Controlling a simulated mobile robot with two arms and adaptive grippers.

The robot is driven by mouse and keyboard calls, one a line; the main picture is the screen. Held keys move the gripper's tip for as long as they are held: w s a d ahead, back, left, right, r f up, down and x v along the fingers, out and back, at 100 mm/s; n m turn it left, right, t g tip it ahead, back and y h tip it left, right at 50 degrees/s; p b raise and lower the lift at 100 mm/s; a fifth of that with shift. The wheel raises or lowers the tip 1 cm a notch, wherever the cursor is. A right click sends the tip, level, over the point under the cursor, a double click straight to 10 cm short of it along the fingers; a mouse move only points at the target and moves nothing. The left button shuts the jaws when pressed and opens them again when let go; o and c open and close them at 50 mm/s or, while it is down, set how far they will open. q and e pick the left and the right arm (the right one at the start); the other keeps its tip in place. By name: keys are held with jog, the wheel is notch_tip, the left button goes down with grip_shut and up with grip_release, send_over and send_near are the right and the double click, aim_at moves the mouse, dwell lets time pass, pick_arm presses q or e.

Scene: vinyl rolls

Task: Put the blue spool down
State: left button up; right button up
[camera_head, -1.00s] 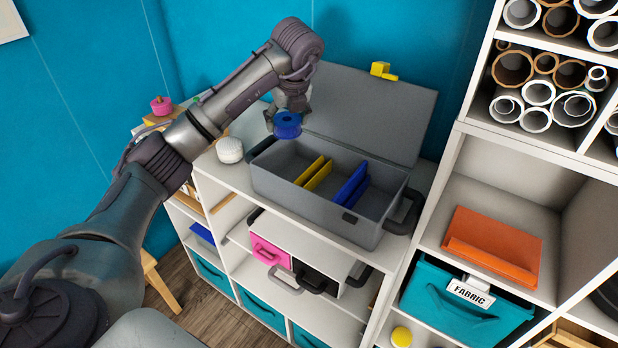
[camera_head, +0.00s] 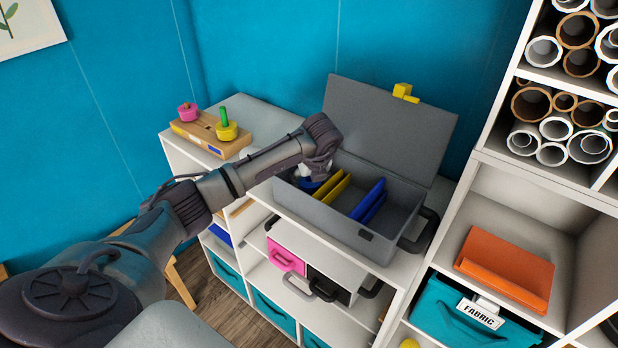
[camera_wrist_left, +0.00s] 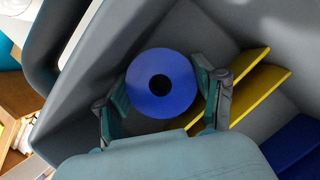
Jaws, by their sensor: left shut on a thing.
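The blue spool (camera_wrist_left: 148,98) is held in my left gripper (camera_wrist_left: 163,90), seen end-on with its dark centre hole in the left wrist view. One finger is on each side of it. In the head view the spool (camera_head: 309,185) shows only in part beneath the left gripper (camera_head: 316,175). They are down at the left end of the open grey case (camera_head: 325,216), left of the yellow dividers (camera_head: 332,187). I cannot tell whether the spool touches the case floor. My right gripper is not in view.
Blue dividers (camera_head: 368,201) stand further right in the case. Its lid (camera_head: 390,125) is raised behind. A wooden peg board (camera_head: 213,134) with pink and yellow spools sits on the shelf top at left. A tall shelf with tubes (camera_head: 560,130) rises at right.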

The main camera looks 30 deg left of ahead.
pick_arm(q)
jog(key=shift+f, duration=0.1)
jog(key=o, duration=1.1)
jog(key=shift+o, duration=0.4)
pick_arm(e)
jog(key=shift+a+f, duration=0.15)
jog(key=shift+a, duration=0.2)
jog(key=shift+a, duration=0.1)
